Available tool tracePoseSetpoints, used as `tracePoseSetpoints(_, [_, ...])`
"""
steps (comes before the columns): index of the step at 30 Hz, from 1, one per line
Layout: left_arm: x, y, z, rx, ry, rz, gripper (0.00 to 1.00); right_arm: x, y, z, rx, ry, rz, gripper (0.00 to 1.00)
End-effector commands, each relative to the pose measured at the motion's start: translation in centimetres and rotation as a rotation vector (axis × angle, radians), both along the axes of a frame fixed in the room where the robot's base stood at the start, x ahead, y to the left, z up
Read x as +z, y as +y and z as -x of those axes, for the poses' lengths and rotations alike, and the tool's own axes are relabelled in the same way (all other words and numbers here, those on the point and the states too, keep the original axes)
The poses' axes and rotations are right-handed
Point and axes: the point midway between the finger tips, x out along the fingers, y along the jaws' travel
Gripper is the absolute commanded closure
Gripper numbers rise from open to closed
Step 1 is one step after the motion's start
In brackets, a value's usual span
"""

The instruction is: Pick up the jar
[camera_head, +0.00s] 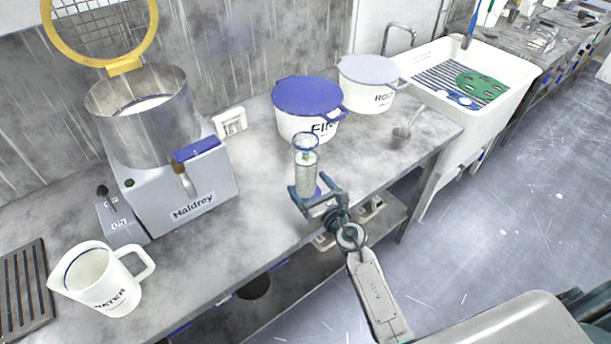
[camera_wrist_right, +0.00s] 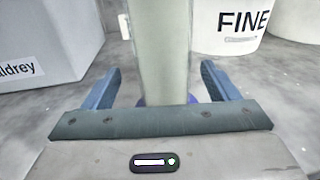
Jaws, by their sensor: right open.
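The jar (camera_head: 306,171) is a tall, narrow, greenish clear cylinder with a rounded glassy top, standing upright on the metal bench near its front edge. A bit of blue shows at its base. My right gripper (camera_head: 309,194) is at the jar's lower part, with its fingers open on either side. In the right wrist view the jar (camera_wrist_right: 160,50) stands between the two open fingers (camera_wrist_right: 160,85), with a gap on each side. The jar's top is out of the wrist view. My left gripper is not in view.
A white tub with a blue lid (camera_head: 308,97) marked FINE stands close behind the jar. The Maldrey machine (camera_head: 185,185) and a white jug (camera_head: 100,280) are left. A sink (camera_head: 500,65) is beyond.

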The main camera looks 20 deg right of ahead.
Motion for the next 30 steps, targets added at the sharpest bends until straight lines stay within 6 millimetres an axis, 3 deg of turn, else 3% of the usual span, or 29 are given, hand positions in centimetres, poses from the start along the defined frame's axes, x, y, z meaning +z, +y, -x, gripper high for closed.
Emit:
tracePoseSetpoints(10, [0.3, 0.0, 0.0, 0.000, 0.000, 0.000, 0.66, 0.2, 0.6, -4.5, -0.001, -0.002, -0.001, 0.19])
tracePoseSetpoints(20, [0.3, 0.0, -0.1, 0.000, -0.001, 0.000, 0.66, 0.1, 0.7, -5.2, -0.002, -0.001, -0.002, 0.19])
tracePoseSetpoints(30, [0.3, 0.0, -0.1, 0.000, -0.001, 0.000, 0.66, 0.1, 0.7, -5.2, -0.001, -0.001, -0.002, 0.86])
